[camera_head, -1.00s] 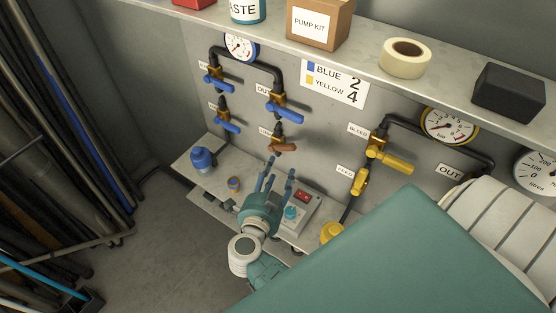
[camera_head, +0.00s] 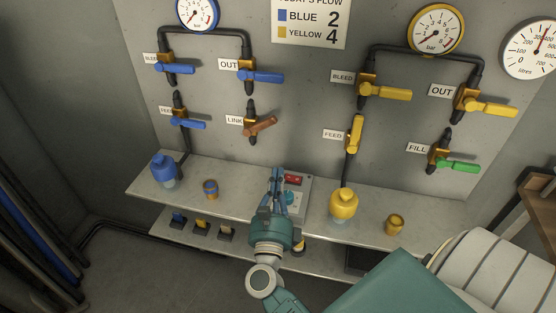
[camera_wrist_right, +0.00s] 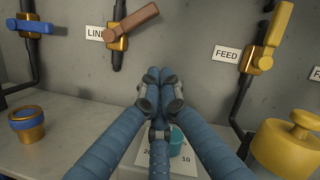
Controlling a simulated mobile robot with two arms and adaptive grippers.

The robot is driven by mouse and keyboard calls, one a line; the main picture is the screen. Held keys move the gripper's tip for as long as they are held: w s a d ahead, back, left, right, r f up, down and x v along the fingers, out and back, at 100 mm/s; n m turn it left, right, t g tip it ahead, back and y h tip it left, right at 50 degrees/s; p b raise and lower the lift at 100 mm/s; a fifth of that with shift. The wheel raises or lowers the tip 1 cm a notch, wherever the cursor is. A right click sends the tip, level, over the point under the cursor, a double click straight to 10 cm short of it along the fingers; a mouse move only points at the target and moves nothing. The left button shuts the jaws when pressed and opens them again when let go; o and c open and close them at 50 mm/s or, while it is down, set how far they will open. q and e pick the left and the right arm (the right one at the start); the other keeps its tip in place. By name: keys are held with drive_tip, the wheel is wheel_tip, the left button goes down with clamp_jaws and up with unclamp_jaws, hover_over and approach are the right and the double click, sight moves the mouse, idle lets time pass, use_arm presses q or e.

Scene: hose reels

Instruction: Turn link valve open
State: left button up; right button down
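The link valve is on the grey wall beside a "LINK" label, with a brass body (camera_head: 250,130) and a brown lever (camera_head: 263,126). The lever points right and slants slightly upward, across its upright black pipe. In the right wrist view the lever (camera_wrist_right: 138,20) is at the top, left of centre, above the fingers. My right gripper (camera_head: 276,172) is below the valve, in front of the control box on the shelf, and apart from the lever. Its blue fingers come together at the tips (camera_wrist_right: 160,82), with nothing seen between them. My left gripper is not in view.
Blue levers (camera_head: 260,76) are left of and above the link valve; yellow levers (camera_head: 386,92) and a green fill lever (camera_head: 458,166) are to the right.

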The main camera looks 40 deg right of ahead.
sight(259, 126)
use_arm(q)
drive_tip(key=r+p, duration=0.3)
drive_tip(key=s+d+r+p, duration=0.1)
drive_tip(key=p, duration=0.1)
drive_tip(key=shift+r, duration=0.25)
use_arm(e)
drive_tip(key=w+d+r, duration=0.5)
drive_tip(key=w, duration=0.4)
drive_tip(key=shift+d, duration=0.15)
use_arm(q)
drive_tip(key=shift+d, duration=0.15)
use_arm(e)
drive_tip(key=shift+r, duration=0.15)
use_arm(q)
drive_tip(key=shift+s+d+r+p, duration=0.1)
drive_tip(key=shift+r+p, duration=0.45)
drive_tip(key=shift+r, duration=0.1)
use_arm(e)
drive_tip(key=shift+r+n, duration=0.3)
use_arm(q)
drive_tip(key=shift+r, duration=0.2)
use_arm(e)
drive_tip(key=shift+w+r, duration=0.1)
